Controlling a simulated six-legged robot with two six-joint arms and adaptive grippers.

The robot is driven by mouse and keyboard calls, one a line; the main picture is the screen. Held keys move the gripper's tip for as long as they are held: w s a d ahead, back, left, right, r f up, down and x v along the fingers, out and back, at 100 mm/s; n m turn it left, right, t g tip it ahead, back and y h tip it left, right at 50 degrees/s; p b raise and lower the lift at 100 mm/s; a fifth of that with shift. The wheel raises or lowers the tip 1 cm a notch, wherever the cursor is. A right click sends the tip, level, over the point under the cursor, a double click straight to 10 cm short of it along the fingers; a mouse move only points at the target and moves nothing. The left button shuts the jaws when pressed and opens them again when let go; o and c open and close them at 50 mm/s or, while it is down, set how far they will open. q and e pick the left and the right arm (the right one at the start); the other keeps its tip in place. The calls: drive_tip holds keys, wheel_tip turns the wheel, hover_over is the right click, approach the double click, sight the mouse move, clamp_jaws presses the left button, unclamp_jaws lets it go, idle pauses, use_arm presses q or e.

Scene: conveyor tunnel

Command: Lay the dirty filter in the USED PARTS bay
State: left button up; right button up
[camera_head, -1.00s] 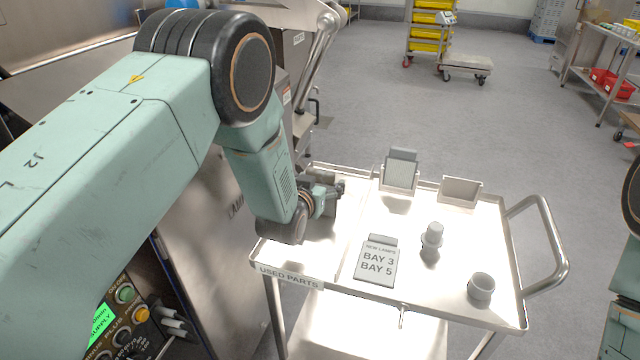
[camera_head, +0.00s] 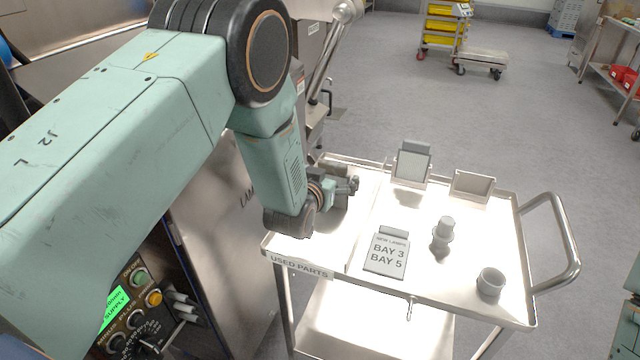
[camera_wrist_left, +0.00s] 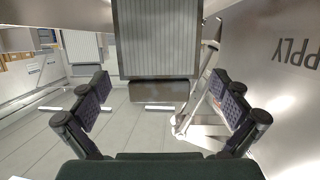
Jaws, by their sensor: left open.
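My left gripper (camera_head: 349,187) is over the left part of the cart top, above the section labelled USED PARTS (camera_head: 299,266). In the left wrist view the left gripper (camera_wrist_left: 160,82) is open, its two dark padded fingers wide apart. A grey pleated panel with a darker block at its end, seemingly the filter (camera_wrist_left: 158,38), shows beyond and between the fingers, touching neither. Whether it is dirty I cannot tell. In the head view a grey shape behind the gripper is mostly hidden by it. My right gripper is not in view.
The cart holds a stand with a grey panel (camera_head: 412,160), an open bin (camera_head: 472,186), a NEW LAMPS card (camera_head: 387,254), a capped cylinder (camera_head: 443,236) and a cup (camera_head: 490,284). A control panel (camera_head: 130,310) is at lower left.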

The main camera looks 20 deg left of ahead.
use_arm(q)
drive_tip(key=v, duration=1)
drive_tip(key=shift+s+p, duration=0.3)
drive_tip(key=shift+p, duration=0.1)
